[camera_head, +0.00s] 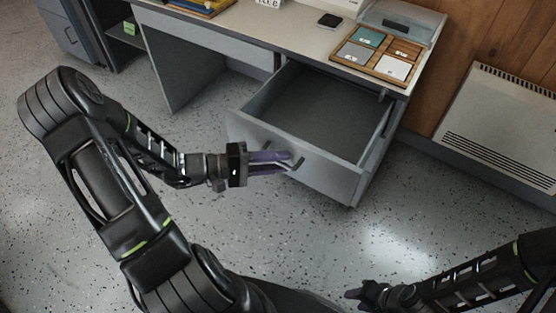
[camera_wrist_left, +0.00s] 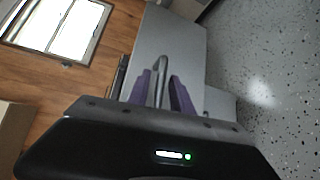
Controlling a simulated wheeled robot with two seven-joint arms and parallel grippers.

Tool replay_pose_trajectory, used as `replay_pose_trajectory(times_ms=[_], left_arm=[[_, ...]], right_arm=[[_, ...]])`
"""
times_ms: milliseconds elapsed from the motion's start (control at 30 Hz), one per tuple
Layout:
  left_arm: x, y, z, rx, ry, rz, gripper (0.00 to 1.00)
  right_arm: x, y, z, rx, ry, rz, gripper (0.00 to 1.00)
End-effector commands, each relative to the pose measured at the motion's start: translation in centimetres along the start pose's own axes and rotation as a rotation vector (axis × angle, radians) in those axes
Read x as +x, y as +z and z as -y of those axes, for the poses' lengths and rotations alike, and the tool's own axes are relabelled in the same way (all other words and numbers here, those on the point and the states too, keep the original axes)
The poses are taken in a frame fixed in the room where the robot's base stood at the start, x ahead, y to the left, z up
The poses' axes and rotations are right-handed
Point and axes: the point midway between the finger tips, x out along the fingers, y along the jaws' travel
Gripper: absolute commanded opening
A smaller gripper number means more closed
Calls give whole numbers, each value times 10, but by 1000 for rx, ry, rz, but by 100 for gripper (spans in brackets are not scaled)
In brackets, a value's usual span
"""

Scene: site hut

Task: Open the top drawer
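The top drawer (camera_head: 325,178) of the grey desk unit is pulled well out, and its inside looks empty. A bar handle (camera_head: 299,164) is on its front; it also shows in the left wrist view (camera_wrist_left: 161,68). My left gripper (camera_head: 290,162) is at this handle, its purple fingers on either side of the bar. The fingers are close together and appear shut on it; contact is partly hidden. In the left wrist view the fingertips (camera_wrist_left: 160,78) flank the bar. My right gripper (camera_head: 355,295) is low in the head view, away from the drawer; its finger gap is unclear.
The desk top (camera_head: 290,28) holds a wooden tray with coloured cards (camera_head: 356,54), a clear tray (camera_head: 425,22) and a dark phone-like object (camera_head: 329,20). A white wall heater (camera_head: 500,125) is at the right. The speckled floor before the drawer is clear apart from my arms.

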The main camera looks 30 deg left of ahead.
Motion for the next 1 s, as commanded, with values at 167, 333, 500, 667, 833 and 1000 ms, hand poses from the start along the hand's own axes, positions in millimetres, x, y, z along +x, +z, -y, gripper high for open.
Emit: replay_pose_trajectory(times_ms=[167,333,500,667,833,1000], left_arm=[[0,0,0,0,0,0,33],[-2,0,0,0,0,-1,33],[-16,-1,0,0,-1,-3,33],[-42,-1,0,1,-2,-5,33],[-68,-1,0,0,-1,-4,33],[-78,0,0,0,0,0,33]], right_arm=[[0,0,0,0,0,0,36],[0,0,0,0,0,0,36],[-1,0,0,0,0,0,36],[-2,0,1,0,0,0,36],[-3,0,1,0,0,0,36],[-3,0,1,0,0,0,36]])
